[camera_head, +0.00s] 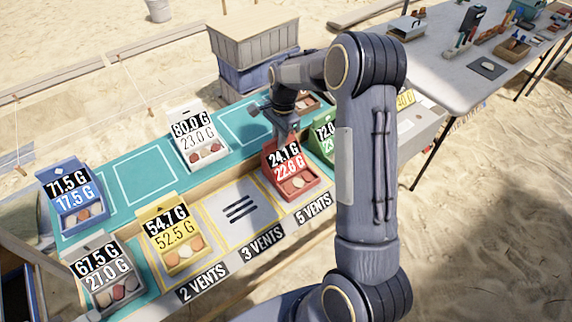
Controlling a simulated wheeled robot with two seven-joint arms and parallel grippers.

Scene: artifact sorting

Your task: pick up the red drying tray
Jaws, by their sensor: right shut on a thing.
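The red drying tray (301,194) stands near the middle of the camera_head view, with a tall back, several pale and reddish pieces inside, and the labels 24.1 G and 22.6 G. It is at the spot marked 5 VENTS; I cannot tell whether it touches the surface. My right gripper (283,132) points down at the top of the tray's back and is shut on it. The fingertips are partly hidden. My left gripper is not in view.
A green tray (321,147) is close to the right, partly behind my arm. Yellow (171,232), blue (76,205), grey (110,283) and white (196,143) trays stand leftward. The 3 VENTS spot (243,217) is empty. Stacked crates (252,42) stand behind.

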